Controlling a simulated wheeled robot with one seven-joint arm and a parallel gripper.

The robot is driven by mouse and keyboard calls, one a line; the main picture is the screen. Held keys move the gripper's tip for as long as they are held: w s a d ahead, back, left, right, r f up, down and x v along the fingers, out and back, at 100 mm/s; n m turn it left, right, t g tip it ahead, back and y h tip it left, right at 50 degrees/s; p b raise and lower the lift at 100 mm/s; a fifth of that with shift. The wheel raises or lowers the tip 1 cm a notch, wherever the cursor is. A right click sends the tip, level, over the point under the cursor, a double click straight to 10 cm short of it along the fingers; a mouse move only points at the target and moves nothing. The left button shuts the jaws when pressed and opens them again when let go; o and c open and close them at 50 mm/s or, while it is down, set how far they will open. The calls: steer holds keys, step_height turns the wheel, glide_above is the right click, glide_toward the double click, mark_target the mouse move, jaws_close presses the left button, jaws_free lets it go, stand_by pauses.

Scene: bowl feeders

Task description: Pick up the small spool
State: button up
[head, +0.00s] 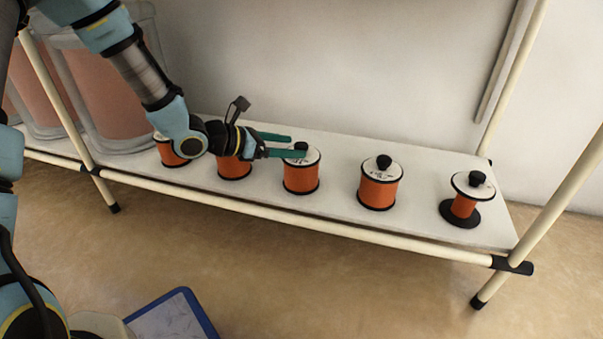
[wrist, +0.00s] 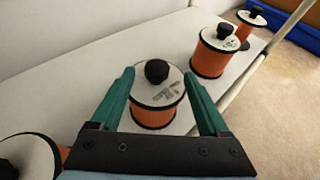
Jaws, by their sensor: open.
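Several orange spools with white tops and black knobs stand upright in a row on the white shelf (head: 350,212). The rightmost spool (head: 464,206) has the narrowest orange winding between wide flanges; it shows at the far end in the wrist view (wrist: 253,18). My gripper (head: 296,146) is open at the middle spool (head: 301,178). In the wrist view, my gripper (wrist: 159,74) has one finger on each side of this spool's knob, over its labelled top (wrist: 160,92). Nothing is held. Whether the fingers touch the spool I cannot tell.
Another spool (head: 378,191) stands between the middle and rightmost ones. Two spools (head: 235,170) (head: 172,155) stand to the left, partly behind my arm. Large translucent bins (head: 110,95) are at the far left. Pale posts (head: 565,190) frame the shelf. A blue-rimmed tray (head: 200,312) is below.

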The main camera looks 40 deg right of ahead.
mark_target(297, 146)
steer(key=b+x, duration=0.2)
steer(key=x, duration=0.2)
steer(key=shift+w+d+f, duration=0.15)
steer(key=shift+w+f, duration=0.05)
steer(key=shift+f, duration=0.05)
steer(key=shift+r, duration=0.1)
jaws_close()
stand_by(0.9)
steer(key=shift+r, duration=0.15)
